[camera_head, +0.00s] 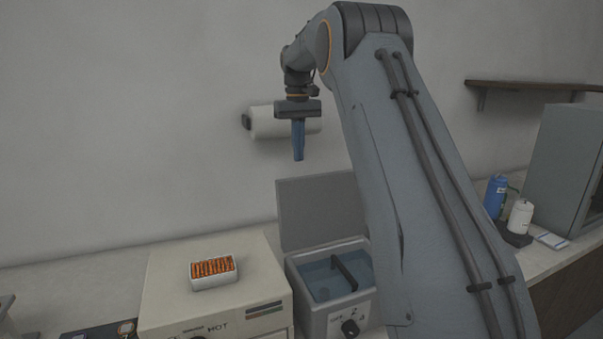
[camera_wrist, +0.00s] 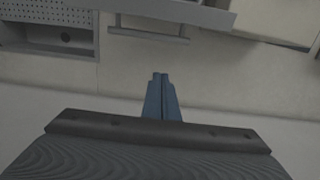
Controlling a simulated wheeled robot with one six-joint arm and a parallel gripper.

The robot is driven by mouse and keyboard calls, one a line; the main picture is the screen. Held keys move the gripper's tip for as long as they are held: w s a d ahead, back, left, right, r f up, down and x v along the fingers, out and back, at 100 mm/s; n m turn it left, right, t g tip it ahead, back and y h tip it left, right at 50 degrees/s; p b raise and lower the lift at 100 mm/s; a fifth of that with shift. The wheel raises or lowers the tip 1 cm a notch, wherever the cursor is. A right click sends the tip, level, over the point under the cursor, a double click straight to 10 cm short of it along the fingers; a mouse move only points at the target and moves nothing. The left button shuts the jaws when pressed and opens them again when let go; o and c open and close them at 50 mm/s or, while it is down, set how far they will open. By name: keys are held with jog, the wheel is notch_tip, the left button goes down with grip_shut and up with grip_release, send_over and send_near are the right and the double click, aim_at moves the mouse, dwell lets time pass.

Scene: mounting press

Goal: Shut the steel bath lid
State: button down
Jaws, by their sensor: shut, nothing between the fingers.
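The steel bath (camera_head: 308,308) stands on the counter in the head view, with bluish liquid inside and a dark bar across it. Its grey lid (camera_head: 310,212) stands open, upright along the back edge of the bath. My arm hides the right part of the lid and bath. My gripper (camera_head: 298,159) is shut and empty, fingers pointing down, above the level of the lid's top edge and apart from it in the picture. In the wrist view the shut blue fingers (camera_wrist: 161,78) hold nothing.
Left of the bath is a cream hot unit (camera_head: 165,290) with a white tray of orange pieces (camera_head: 213,285) on top. A paper roll (camera_head: 275,121) hangs on the wall behind my gripper. Bottles (camera_head: 495,195) and a grey cabinet (camera_head: 565,165) stand at right.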

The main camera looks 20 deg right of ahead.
jog(key=s+f+p, duration=0.4)
jog(key=f+p, duration=0.1)
jog(key=f, duration=0.1)
jog(key=shift+f, duration=0.15)
dwell(0.6)
